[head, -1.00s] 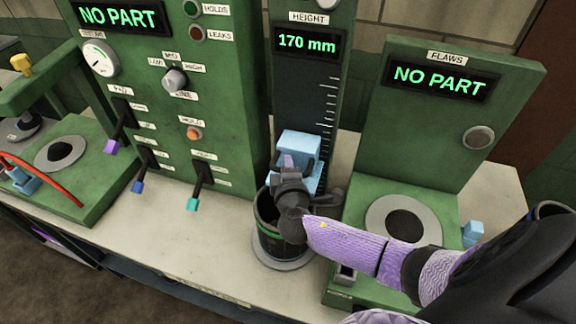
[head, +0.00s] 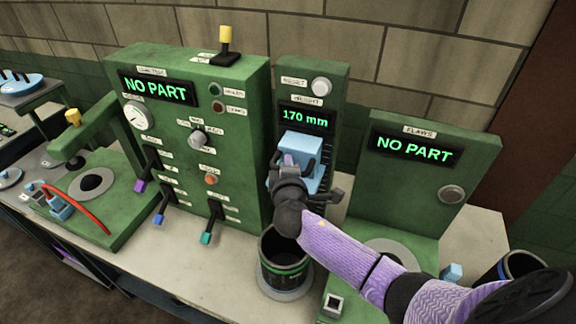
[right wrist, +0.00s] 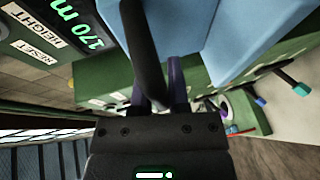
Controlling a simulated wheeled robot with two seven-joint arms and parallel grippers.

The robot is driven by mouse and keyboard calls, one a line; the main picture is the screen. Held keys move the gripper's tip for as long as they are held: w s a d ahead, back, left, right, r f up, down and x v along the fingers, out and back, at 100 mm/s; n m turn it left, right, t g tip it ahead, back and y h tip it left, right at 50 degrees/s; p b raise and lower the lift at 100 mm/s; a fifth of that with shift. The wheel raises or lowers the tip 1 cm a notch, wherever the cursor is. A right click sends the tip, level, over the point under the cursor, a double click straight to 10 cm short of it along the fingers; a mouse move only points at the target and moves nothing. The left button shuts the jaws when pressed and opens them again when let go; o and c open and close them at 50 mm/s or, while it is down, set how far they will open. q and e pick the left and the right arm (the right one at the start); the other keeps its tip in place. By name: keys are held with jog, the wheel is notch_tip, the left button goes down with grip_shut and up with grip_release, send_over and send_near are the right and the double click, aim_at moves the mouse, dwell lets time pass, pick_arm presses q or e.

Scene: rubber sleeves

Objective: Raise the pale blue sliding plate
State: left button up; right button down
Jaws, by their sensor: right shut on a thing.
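The pale blue sliding plate (head: 300,147) sits high on the height gauge's column, just below the display reading 170 mm (head: 307,118). My right gripper (head: 290,165) is at the plate's front and shut on it; the fingers are partly hidden by the wrist. In the right wrist view the plate (right wrist: 265,35) fills the upper right, beside the gripper's dark fingers (right wrist: 160,95). A black rubber sleeve with a green band (head: 284,262) stands upright on the round base below the plate, apart from it. My left gripper is not in view.
The green leak tester (head: 190,100) with levers stands left of the gauge. The green flaws station (head: 415,185) reading NO PART stands to the right. Another dark sleeve (head: 522,264) is at the right edge. The bench (head: 205,275) in front of the tester is bare.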

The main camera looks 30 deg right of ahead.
jog(key=shift+w+r, duration=0.15)
jog(key=shift+r, duration=0.2)
jog(key=c, duration=0.9)
grip_release()
jog(key=shift+o, duration=1.4)
jog(key=shift+f, duration=0.1)
jog(key=v, duration=1)
jog(key=shift+b, duration=0.3)
jog(key=shift+f, duration=0.15)
